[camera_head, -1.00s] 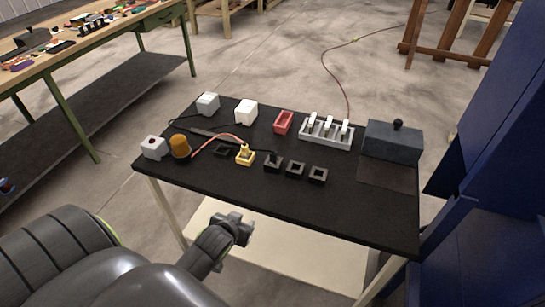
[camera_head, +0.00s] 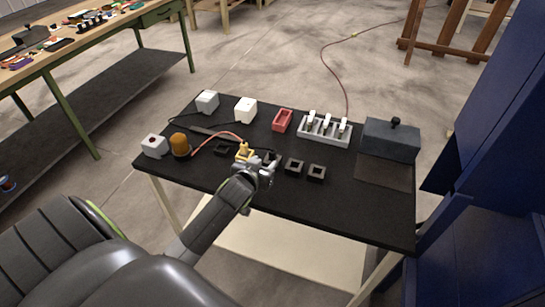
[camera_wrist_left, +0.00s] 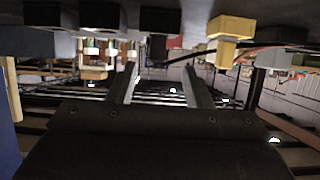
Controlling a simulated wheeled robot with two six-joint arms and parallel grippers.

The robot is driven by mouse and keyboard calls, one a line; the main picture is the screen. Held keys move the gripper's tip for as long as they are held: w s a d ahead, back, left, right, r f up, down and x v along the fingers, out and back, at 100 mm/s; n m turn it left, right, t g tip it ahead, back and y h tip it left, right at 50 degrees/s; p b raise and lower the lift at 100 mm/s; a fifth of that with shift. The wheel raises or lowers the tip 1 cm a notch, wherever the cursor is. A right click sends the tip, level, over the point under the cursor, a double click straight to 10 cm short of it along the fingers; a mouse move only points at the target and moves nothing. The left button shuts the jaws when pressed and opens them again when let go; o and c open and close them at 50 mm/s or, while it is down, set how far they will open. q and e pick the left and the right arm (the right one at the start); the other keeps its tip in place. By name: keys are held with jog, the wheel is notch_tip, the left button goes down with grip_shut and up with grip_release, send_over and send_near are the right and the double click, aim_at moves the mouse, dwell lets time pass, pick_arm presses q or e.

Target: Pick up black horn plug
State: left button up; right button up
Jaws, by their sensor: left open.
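The black horn plug (camera_wrist_left: 158,47) shows as a dark piece at its black socket block (camera_wrist_left: 161,19) in the left wrist view, which looks upside down. My right gripper is not in view.
Two black socket blocks (camera_head: 294,166) (camera_head: 316,172) stand to the right. An orange cylinder (camera_head: 180,145), white boxes (camera_head: 245,110), a red tray (camera_head: 282,121), a grey switch rack (camera_head: 325,131) and a dark box (camera_head: 391,140) stand around. The black table's (camera_head: 340,213) front is clear.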

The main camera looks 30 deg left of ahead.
aim_at(271, 154)
pick_arm(q)
jog(key=shift+x, duration=1.45)
jog(key=shift+w+p, duration=0.3)
jog(key=shift+w, duration=0.2)
jog(key=shift+r+p+x, duration=0.15)
jog(key=shift+x, duration=0.9)
jog(key=shift+r+p+x, duration=0.1)
jog(key=shift+p+x, duration=0.05)
jog(key=shift+x, duration=0.9)
jog(key=shift+w, duration=0.1)
grip_shut()
